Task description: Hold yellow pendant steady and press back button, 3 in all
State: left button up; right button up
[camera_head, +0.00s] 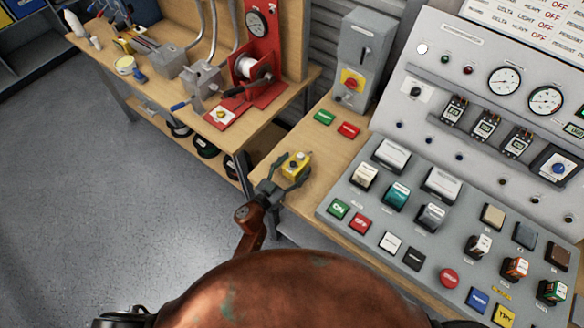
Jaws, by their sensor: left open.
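The yellow pendant (296,164) is a small yellow box with dark and light buttons on its top face. It lies on the wooden bench near the bench's left edge. My left gripper (290,177) is open, with its two dark fingers on either side of the pendant's near end. I cannot tell whether the fingers touch it. The back button cannot be told apart from the other buttons at this size. My right gripper is not in view.
Green (324,117) and red (349,130) buttons lie behind the pendant, below a grey switch box (362,60). A large grey control console (440,200) with gauges fills the right. A second bench (180,110) with a red winch (262,50) stands at the upper left. Floor (90,190) is clear.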

pick_arm(q)
jog(key=shift+c, duration=0.4)
jog(key=c, duration=1.4)
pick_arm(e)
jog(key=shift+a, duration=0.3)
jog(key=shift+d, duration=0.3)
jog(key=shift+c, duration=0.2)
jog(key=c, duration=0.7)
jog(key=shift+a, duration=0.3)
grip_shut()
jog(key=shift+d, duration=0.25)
